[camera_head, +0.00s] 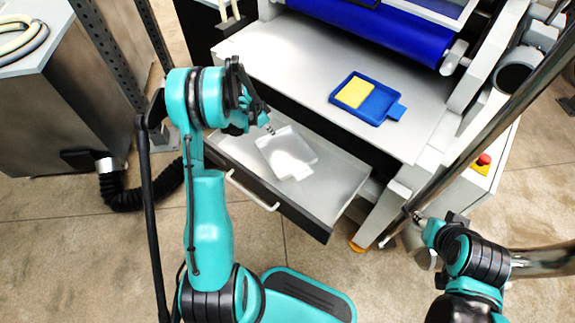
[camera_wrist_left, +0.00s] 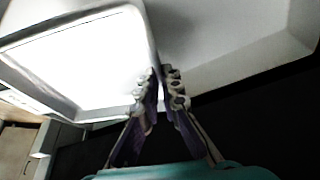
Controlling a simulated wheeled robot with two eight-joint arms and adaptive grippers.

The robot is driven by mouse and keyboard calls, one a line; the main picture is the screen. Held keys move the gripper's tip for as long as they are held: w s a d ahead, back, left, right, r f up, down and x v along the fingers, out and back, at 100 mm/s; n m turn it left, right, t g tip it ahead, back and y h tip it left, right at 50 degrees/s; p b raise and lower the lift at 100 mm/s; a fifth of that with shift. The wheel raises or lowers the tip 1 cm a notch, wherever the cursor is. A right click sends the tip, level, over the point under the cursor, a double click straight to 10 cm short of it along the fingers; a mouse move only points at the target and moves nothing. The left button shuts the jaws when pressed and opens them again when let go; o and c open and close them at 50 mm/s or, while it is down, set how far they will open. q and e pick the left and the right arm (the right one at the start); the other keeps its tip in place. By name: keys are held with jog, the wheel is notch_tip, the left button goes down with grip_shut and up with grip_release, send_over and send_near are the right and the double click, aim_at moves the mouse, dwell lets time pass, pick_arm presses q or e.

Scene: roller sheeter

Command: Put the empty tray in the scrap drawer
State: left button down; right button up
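The empty tray (camera_head: 276,143) is a pale, see-through, shallow tray with rounded corners. In the head view it is over the open scrap drawer (camera_head: 335,185); I cannot tell whether it touches the drawer floor. My left gripper (camera_head: 268,127) is at the tray's upper left edge. In the left wrist view its fingers (camera_wrist_left: 162,88) are close together with the rim of the tray (camera_wrist_left: 150,35) between them. My right gripper (camera_head: 419,218) is small at the lower right beside a grey pole, and its fingers are not clear.
A blue tray (camera_head: 384,112) with a yellow sponge (camera_head: 354,92) lies on the machine's table above the drawer. A blue roller (camera_head: 375,28) is behind it. The drawer handle (camera_head: 250,192) is at its front. A red button (camera_head: 484,159) is at the right.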

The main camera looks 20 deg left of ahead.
pick_arm(q)
jog(key=f+b, duration=0.1)
jog(key=f, duration=0.4)
jog(key=a+f+b, duration=0.1)
jog(key=f, duration=0.1)
jog(key=shift+w+a+f+b, duration=0.1)
jog(key=shift+w+f+b, duration=0.05)
jog(key=shift+f+b, duration=0.15)
notch_tip(320, 180, down, 3)
jog(key=shift+f+b, duration=0.15)
jog(key=shift+b, duration=0.5)
jog(key=c, duration=1.7)
grip_release()
